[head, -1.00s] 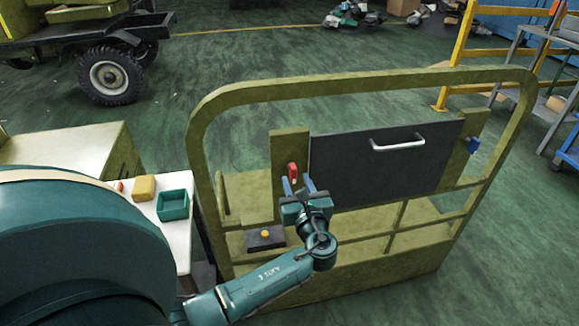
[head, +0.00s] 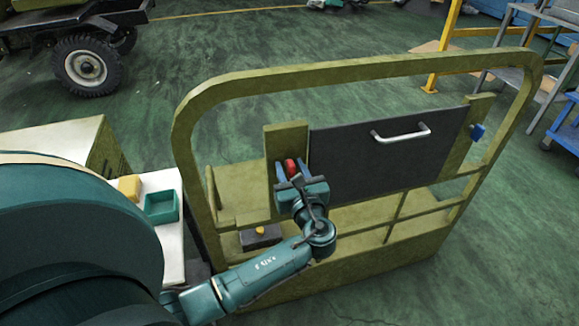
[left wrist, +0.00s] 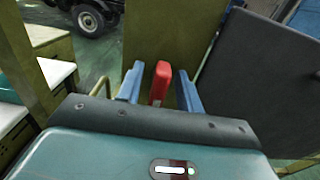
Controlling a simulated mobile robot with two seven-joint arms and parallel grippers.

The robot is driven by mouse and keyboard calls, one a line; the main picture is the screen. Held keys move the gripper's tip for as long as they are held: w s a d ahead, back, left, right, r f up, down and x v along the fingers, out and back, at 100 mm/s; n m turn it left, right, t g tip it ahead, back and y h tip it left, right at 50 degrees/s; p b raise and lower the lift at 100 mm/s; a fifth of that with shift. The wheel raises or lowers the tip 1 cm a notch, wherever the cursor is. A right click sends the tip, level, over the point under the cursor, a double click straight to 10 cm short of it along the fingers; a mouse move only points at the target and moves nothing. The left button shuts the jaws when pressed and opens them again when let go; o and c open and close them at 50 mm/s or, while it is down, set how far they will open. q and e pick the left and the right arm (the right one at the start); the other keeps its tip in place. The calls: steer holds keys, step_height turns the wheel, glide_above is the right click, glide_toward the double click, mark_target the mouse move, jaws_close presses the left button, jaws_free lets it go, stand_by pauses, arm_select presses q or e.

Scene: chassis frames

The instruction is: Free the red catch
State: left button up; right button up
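The red catch (head: 291,167) sits on the olive post (head: 287,139) at the left edge of the dark panel (head: 383,155). My left gripper (head: 289,172) is open, with its blue fingers on either side of the red catch. In the left wrist view the red catch (left wrist: 160,83) stands between the two fingers (left wrist: 158,88), with a gap visible on each side. A blue catch (head: 477,132) is on the post at the panel's right edge. My right gripper is not in view.
An olive tube frame (head: 350,72) surrounds the panel, which has a pale handle (head: 401,134). A dark box with an orange button (head: 260,231) sits low on the frame. A white table at left holds a green tray (head: 147,208) and a yellow block (head: 129,187).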

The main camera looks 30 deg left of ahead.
arm_select(q)
steer(key=shift+c, duration=0.4)
jaws_close()
